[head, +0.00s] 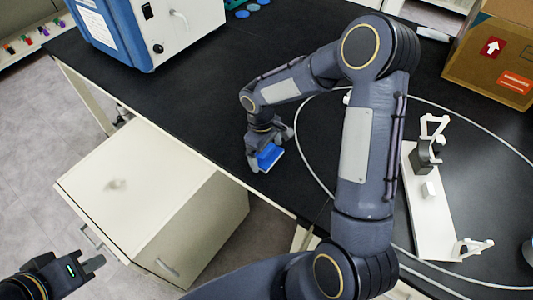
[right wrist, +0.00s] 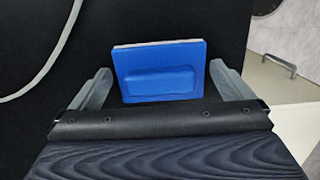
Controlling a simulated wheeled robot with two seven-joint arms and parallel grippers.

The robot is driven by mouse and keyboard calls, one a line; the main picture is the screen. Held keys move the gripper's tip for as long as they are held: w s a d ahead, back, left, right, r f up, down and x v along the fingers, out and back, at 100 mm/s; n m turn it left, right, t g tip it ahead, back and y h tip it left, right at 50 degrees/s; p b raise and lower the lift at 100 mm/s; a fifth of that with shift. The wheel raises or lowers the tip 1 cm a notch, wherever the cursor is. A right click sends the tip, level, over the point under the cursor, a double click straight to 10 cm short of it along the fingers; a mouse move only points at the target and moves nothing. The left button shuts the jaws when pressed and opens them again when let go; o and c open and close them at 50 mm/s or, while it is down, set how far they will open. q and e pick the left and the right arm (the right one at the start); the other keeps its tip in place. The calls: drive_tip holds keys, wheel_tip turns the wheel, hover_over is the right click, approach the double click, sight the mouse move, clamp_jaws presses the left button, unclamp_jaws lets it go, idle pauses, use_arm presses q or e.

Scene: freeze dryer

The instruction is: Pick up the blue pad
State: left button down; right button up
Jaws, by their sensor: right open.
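The blue pad (head: 268,157) lies on the black bench near its front edge. In the right wrist view the blue pad (right wrist: 160,58) is a flat blue block with a raised grip and a pale far edge. My right gripper (head: 267,144) is at the pad. Its open fingers (right wrist: 165,88) stand on either side of the pad, with a small gap at the right; contact at the left is unclear. My left gripper (head: 93,262) is at the lower left, away from the bench top; its finger gap is not clear.
A blue-and-white machine (head: 150,30) stands at the back left. A cardboard box (head: 495,55) is at the back right. A white stand with clamps (head: 430,210) and a looping pale cable (head: 330,190) lie to the right. A white drawer cabinet (head: 150,190) stands before the bench.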

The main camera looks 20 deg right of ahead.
drive_tip(key=c, duration=0.8)
drive_tip(key=shift+r, duration=0.1)
drive_tip(key=shift+r, duration=0.6)
drive_tip(key=s+a+r+b, duration=0.2)
drive_tip(key=s+a+r, duration=0.2)
drive_tip(key=a+r, duration=0.7)
drive_tip(key=shift+a+r, duration=0.3)
drive_tip(key=shift+a, duration=0.9)
drive_tip(key=shift+s, duration=0.1)
